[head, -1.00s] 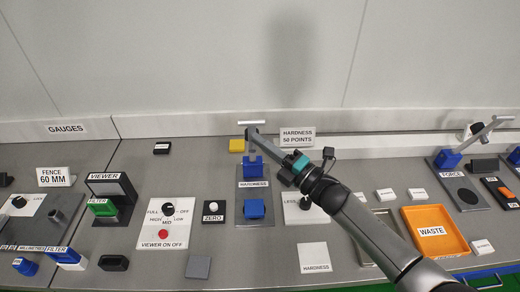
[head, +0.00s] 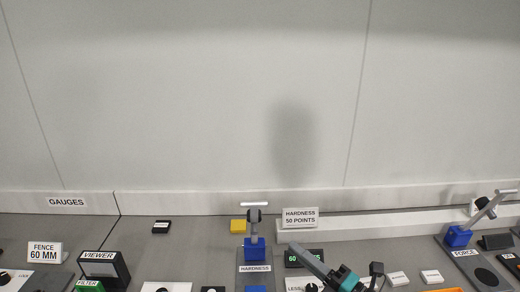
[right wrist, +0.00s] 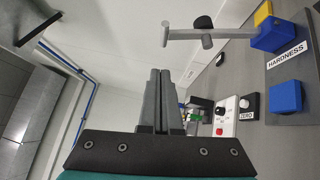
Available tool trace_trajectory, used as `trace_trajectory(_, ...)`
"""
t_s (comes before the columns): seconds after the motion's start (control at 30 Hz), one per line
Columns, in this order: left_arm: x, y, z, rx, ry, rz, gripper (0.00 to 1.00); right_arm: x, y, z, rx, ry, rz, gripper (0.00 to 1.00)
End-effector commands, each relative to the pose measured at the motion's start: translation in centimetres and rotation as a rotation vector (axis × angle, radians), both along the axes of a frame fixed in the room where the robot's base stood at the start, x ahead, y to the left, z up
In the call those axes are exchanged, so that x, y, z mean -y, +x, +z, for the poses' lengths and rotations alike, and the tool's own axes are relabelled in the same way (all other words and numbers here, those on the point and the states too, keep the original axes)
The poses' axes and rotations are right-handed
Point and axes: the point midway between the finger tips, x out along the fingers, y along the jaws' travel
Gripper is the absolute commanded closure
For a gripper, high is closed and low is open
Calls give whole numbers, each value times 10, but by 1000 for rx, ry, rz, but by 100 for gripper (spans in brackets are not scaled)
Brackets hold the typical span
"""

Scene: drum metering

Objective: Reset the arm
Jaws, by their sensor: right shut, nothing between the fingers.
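My right gripper (head: 294,249) comes in from the lower right of the head view. Its dark fingers are shut with nothing between them. In the right wrist view the two fingers (right wrist: 160,75) stand upright side by side, closed together. The hardness stand, with a blue block (head: 254,248) and a grey lever handle (head: 254,204), is left of the gripper and apart from it. In the right wrist view the lever handle (right wrist: 190,35) is beyond the fingers, to the upper right. My left gripper is not in view.
A hardness sign (head: 300,217) and a dark display (head: 305,257) with green characters, partly covered by my right arm, stand behind. A yellow block (head: 238,226) is at the back. The viewer box (head: 104,268) is left, the force stand (head: 458,237) right. The wall above is clear.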

Motion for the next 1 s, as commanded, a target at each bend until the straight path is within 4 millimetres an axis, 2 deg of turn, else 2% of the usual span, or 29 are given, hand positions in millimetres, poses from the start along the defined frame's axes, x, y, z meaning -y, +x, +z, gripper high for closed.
trace_trajectory(0.27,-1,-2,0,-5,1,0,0,14,0,-24,-368,246,-287,100)
trace_trajectory(0.47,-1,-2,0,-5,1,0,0,33,-23,-54,-679,444,-518,100)
trace_trajectory(0.67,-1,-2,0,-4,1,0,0,50,-70,-86,-990,631,-751,100)
trace_trajectory(0.8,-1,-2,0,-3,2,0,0,57,-116,-105,-1204,748,-920,100)
trace_trajectory(1.0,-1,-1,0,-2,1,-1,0,62,-176,-119,-1435,858,-1119,100)
